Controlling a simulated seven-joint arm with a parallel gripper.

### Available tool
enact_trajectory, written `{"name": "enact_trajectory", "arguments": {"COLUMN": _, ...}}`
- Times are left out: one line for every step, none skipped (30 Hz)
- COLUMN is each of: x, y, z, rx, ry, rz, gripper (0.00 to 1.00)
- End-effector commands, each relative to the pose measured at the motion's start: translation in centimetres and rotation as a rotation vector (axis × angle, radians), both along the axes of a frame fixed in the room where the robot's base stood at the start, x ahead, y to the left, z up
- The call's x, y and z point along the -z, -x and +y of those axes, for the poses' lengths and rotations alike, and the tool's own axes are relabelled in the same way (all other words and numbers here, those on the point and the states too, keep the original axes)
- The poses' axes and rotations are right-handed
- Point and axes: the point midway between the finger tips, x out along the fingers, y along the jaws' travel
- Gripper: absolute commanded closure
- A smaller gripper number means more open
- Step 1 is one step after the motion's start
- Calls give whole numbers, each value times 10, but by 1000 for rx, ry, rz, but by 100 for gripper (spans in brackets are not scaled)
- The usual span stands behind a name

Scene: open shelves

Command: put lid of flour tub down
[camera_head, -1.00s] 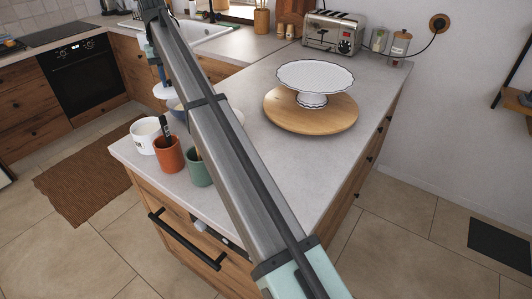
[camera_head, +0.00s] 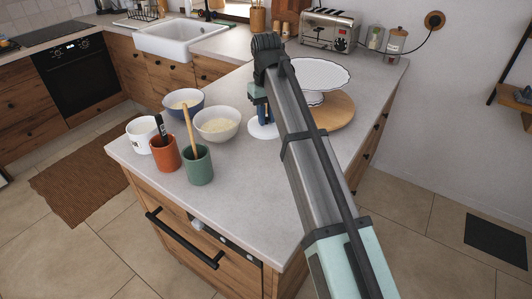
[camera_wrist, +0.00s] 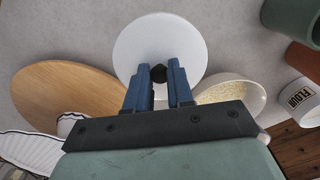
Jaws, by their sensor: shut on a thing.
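The lid (camera_head: 262,130) is a flat white disc with a dark knob. My gripper (camera_head: 265,116) is shut on the knob, pointing down, over the counter between the bowls and the round wooden board. In the wrist view the lid (camera_wrist: 160,38) shows below the blue fingers of my gripper (camera_wrist: 159,76). I cannot tell whether the lid touches the counter or is just above it. The white flour tub (camera_head: 141,136) stands without a lid at the counter's left corner; its FLOUR lettering shows in the wrist view (camera_wrist: 300,98).
An orange cup (camera_head: 165,156) and a green cup (camera_head: 199,168) hold utensils. The front counter is clear.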

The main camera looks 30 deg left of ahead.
Motion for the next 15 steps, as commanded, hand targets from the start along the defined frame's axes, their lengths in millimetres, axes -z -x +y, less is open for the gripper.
{"name": "enact_trajectory", "arguments": {"x": 0, "y": 1, "z": 0, "rx": -35, "ry": -1, "rz": 0, "gripper": 100}}
{"name": "enact_trajectory", "arguments": {"x": 0, "y": 0, "z": 0, "rx": -56, "ry": -2, "rz": -1, "gripper": 100}}
{"name": "enact_trajectory", "arguments": {"x": 0, "y": -1, "z": 1, "rx": -81, "ry": -1, "rz": -2, "gripper": 100}}
{"name": "enact_trajectory", "arguments": {"x": 0, "y": -1, "z": 1, "rx": -98, "ry": -1, "rz": -2, "gripper": 100}}
{"name": "enact_trajectory", "arguments": {"x": 0, "y": -1, "z": 2, "rx": -112, "ry": -1, "rz": -2, "gripper": 100}}
{"name": "enact_trajectory", "arguments": {"x": -1, "y": -1, "z": 2, "rx": -129, "ry": -1, "rz": -2, "gripper": 100}}
{"name": "enact_trajectory", "arguments": {"x": 0, "y": -1, "z": 2, "rx": -138, "ry": -1, "rz": -2, "gripper": 100}}
{"name": "enact_trajectory", "arguments": {"x": 0, "y": -1, "z": 2, "rx": -146, "ry": -1, "rz": -2, "gripper": 100}}
{"name": "enact_trajectory", "arguments": {"x": 2, "y": -1, "z": 2, "rx": -154, "ry": -1, "rz": -2, "gripper": 100}}
{"name": "enact_trajectory", "arguments": {"x": 3, "y": -1, "z": 2, "rx": -158, "ry": -1, "rz": -2, "gripper": 100}}
{"name": "enact_trajectory", "arguments": {"x": 5, "y": -1, "z": 1, "rx": -161, "ry": -1, "rz": -2, "gripper": 100}}
{"name": "enact_trajectory", "arguments": {"x": 9, "y": -1, "z": 1, "rx": -162, "ry": -1, "rz": -2, "gripper": 100}}
{"name": "enact_trajectory", "arguments": {"x": 13, "y": -1, "z": 1, "rx": -163, "ry": -1, "rz": -2, "gripper": 100}}
{"name": "enact_trajectory", "arguments": {"x": 17, "y": 0, "z": 1, "rx": -163, "ry": -1, "rz": -2, "gripper": 100}}
{"name": "enact_trajectory", "arguments": {"x": 23, "y": 0, "z": 1, "rx": -162, "ry": -1, "rz": 0, "gripper": 100}}
